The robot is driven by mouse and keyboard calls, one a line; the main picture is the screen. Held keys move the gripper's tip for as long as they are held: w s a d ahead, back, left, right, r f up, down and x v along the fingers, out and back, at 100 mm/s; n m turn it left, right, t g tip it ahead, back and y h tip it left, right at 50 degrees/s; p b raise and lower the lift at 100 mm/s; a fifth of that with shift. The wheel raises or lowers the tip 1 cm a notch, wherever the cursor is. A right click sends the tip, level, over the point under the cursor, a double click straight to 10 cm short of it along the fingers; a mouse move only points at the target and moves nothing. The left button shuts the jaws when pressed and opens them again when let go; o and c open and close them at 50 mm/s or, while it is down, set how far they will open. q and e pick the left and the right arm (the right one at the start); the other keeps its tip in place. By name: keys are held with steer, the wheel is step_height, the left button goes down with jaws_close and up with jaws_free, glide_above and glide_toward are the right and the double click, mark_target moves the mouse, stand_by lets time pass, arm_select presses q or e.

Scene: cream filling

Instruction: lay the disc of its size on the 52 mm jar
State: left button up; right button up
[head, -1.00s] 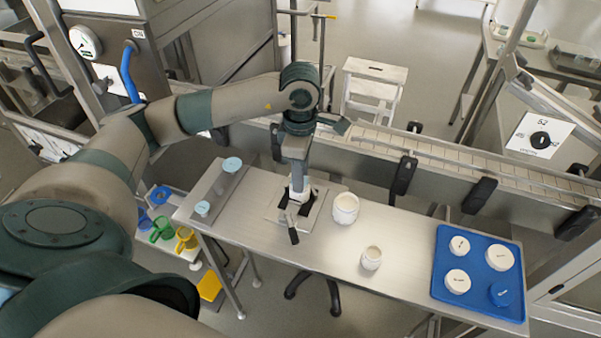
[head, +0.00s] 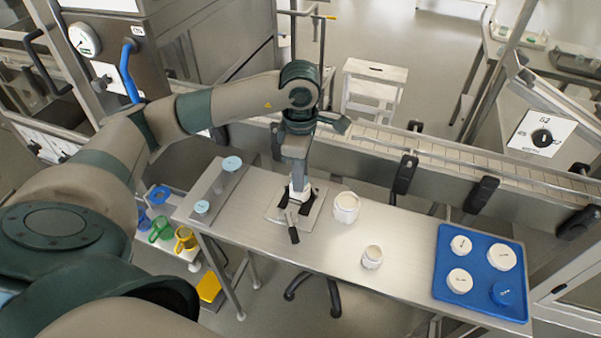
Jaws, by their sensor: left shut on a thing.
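My left gripper (head: 298,181) points straight down over a square metal plate (head: 312,222) with dark clamp jaws and a black lever. A white body (head: 299,194), seemingly a jar, shows between the jaws, mostly hidden by the gripper. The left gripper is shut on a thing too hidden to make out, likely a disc. Two pale blue discs lie on posts of a grey rack, one at the back (head: 232,163) and one at the front (head: 202,207). The post between them (head: 218,185) is bare. My right gripper is out of view. No jar size is readable.
A larger white jar (head: 346,208) and a smaller one (head: 372,257) stand right of the plate. A blue tray (head: 447,252) holds several lids. A conveyor (head: 455,172) runs behind the table. Coloured cups (head: 185,238) stand on a low shelf at left.

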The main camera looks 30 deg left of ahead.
arm_select(q)
steer(key=shift+s+f, duration=0.15)
steer(key=shift+f, duration=0.25)
steer(key=o, duration=0.9)
steer(key=shift+o, duration=0.9)
steer(key=shift+a, duration=0.2)
steer(key=shift+d, duration=0.1)
